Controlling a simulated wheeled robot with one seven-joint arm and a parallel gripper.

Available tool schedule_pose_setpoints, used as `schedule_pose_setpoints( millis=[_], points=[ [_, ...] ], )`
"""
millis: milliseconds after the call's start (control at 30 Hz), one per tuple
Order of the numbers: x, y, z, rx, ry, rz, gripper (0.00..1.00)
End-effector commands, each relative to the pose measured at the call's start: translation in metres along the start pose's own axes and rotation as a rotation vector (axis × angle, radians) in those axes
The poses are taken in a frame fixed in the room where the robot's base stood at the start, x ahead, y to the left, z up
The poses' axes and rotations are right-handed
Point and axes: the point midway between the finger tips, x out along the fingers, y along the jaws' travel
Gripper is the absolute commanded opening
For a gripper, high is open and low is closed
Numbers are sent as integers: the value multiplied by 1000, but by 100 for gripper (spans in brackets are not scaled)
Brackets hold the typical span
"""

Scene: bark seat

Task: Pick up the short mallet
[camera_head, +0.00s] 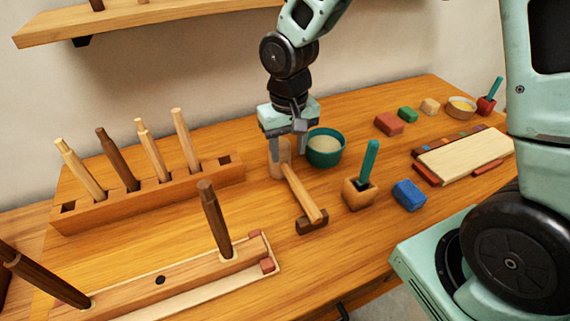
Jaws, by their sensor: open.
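A mallet with a short pale wooden handle (303,196) lies on the wooden bench. A light brown block-like head (281,168) is at its far end. Its near end meets a dark brown block (312,223); I cannot tell whether that block is a rest or part of the mallet. My gripper (289,152) points down, open, with its fingers at the far end of the mallet, close to the light brown block. The left finger partly hides that block. I cannot tell whether either finger touches it.
A teal bowl (326,150) stands just right of my gripper. A wooden cup (360,194) with a teal handle and a blue block (409,195) are further right. A rack (150,198) with several upright handles is left. A long wooden holder (190,273) lies in front.

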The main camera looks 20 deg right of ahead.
Motion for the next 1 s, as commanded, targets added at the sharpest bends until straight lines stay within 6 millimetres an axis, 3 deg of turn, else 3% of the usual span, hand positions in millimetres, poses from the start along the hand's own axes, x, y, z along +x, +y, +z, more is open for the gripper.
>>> schedule_pose_setpoints(
  millis=[100,333,600,933,1000],
  points=[
    [16,0,0,1,-2,1,46],
    [31,0,0,-1,-1,1,46],
    [68,-1,0,-1,-3,1,46],
    [75,-1,-1,0,2,1,46],
    [75,-1,-1,0,1,1,29]
  ],
)
